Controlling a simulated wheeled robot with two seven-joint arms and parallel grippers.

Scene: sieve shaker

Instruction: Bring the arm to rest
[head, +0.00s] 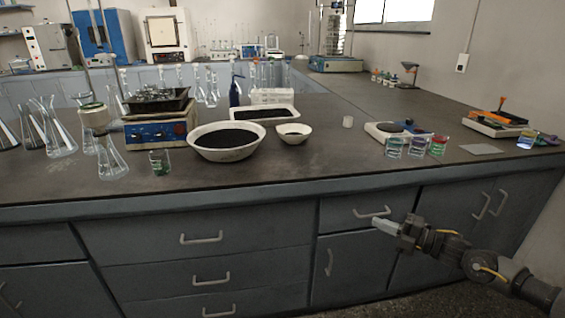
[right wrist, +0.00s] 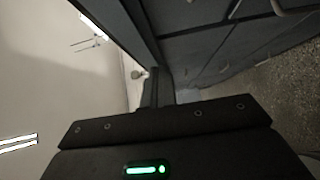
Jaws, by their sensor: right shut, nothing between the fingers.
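My right gripper (head: 386,227) is in front of the bench cabinets, below the edge of the bench top. Its arm comes in from the lower right. Its fingers are shut with nothing between them, and they point left, near a drawer handle (head: 371,213); I cannot tell whether they touch it. In the right wrist view the dark gripper body fills the lower part, and the fingers are mostly hidden. My left gripper is not in view.
The dark bench top (head: 330,160) carries a large bowl of black material (head: 222,152), a small bowl (head: 293,138), a blue-based shaker (head: 155,134), glass flasks (head: 112,165) and coloured beakers (head: 394,147). Grey cabinets (head: 200,262) stand below. Open floor shows at the lower right.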

